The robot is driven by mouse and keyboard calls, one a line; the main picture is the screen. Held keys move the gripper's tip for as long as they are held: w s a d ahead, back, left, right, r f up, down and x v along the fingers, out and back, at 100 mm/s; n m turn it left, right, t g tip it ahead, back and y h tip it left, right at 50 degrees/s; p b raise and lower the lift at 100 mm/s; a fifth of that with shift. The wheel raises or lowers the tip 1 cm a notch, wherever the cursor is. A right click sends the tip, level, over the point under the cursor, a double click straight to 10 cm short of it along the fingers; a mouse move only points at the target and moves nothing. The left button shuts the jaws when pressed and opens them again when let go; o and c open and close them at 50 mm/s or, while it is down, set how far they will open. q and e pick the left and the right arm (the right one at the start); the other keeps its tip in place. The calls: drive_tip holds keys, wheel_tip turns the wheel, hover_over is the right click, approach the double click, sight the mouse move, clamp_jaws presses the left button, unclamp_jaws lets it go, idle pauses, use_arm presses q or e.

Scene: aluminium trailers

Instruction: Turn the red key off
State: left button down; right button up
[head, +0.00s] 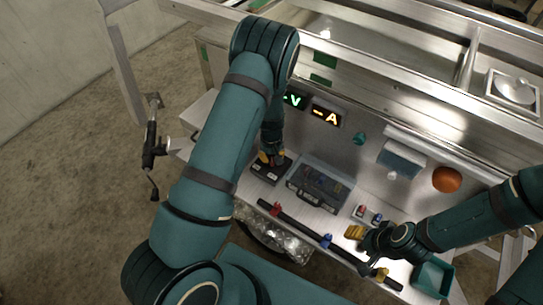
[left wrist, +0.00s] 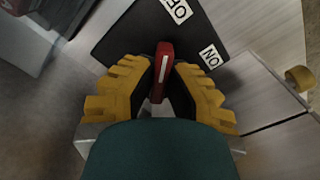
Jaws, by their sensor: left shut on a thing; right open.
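The red key (left wrist: 163,70) sits on a black panel, with its white stripe running roughly up and down in the left wrist view. On the panel, an OFF label (left wrist: 177,10) lies beyond the key, and an ON label (left wrist: 211,57) lies to its right. My left gripper (left wrist: 160,82) is shut on the key, its yellow fingers on both sides. In the head view, my left gripper (head: 270,158) is at the black panel (head: 268,172), and the key is mostly hidden. My right gripper (head: 356,233) is open, above the shelf at the right.
A clear-lidded case (head: 318,186) lies right of the panel. A dark bar with coloured clamps (head: 327,240) runs along the front edge. Displays with green V (head: 292,99) and orange A (head: 326,116) are on the back wall. An orange ball (head: 447,179) is at right.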

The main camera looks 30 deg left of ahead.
sight(271, 157)
use_arm(q)
drive_tip(key=shift+s+f+n, duration=0.1)
drive_tip(key=shift+n, duration=0.5)
drive_tip(key=c, duration=1)
unclamp_jaws()
wheel_tip(271, 157, up, 12)
drive_tip(key=shift+r, duration=0.1)
